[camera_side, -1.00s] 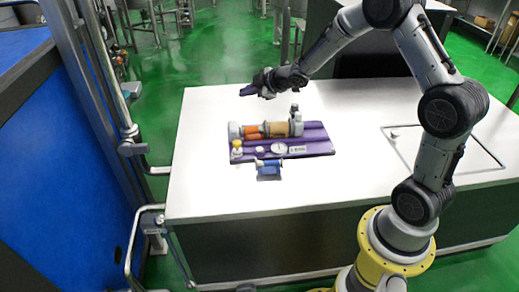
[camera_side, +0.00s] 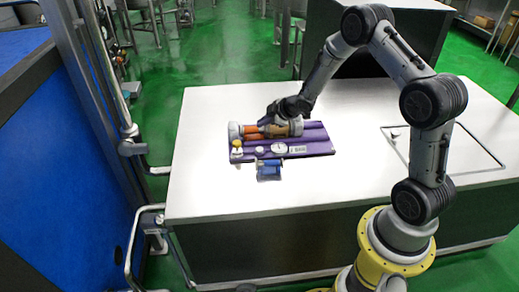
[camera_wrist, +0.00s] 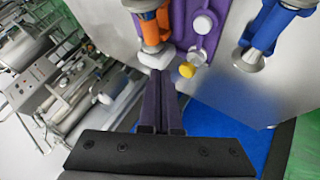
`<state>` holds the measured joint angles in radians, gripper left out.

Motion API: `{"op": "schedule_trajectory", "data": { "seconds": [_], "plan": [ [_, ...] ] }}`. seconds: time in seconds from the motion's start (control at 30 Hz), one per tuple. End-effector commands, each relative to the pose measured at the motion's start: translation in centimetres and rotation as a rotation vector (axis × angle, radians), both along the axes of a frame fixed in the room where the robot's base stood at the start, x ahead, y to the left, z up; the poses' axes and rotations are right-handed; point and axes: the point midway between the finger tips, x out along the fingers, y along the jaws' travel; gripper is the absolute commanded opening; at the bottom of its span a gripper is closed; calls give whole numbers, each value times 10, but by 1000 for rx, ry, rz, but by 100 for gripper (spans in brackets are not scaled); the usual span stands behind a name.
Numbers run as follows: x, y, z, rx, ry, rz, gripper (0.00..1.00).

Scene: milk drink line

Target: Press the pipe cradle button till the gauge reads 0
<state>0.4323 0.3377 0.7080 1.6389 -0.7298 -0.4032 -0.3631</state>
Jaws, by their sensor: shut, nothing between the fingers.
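A purple pipe cradle (camera_side: 320,135) lies on the white table and bears a pipe (camera_side: 252,130) with orange and tan sections and grey ends. A round white gauge (camera_side: 279,148) sits on its front strip; its reading is too small to tell. Left of it is a small white round button (camera_side: 259,149), which also shows in the wrist view (camera_wrist: 203,23). My gripper (camera_side: 262,122) is shut and empty, over the pipe, behind the button. In the wrist view my gripper's fingertips (camera_wrist: 161,72) appear below the grey pipe end (camera_wrist: 155,54), apart from the button.
A yellow-topped fitting (camera_side: 237,146) stands at the cradle's left front corner. A blue fitting (camera_side: 268,169) with grey ends lies in front of the cradle. The table (camera_side: 205,190) is clear left and right of them. A thin rectangular outline (camera_side: 470,146) is at the right.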

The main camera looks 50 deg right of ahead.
Motion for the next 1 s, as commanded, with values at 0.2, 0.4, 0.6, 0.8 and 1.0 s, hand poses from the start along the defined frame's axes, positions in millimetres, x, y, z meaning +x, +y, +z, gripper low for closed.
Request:
{"op": "schedule_trajectory", "data": {
  "seconds": [0.2, 0.4, 0.6, 0.8, 1.0],
  "plan": [
    [-1, 0, -25, 2, 3, -1, 0],
    [-1, 0, -51, 2, 3, -1, 0],
    [0, 0, -72, 1, 1, -1, 0],
    [0, 0, -83, 1, 1, -1, 0],
    [0, 0, -84, 0, 1, -1, 0]
  ]
}}
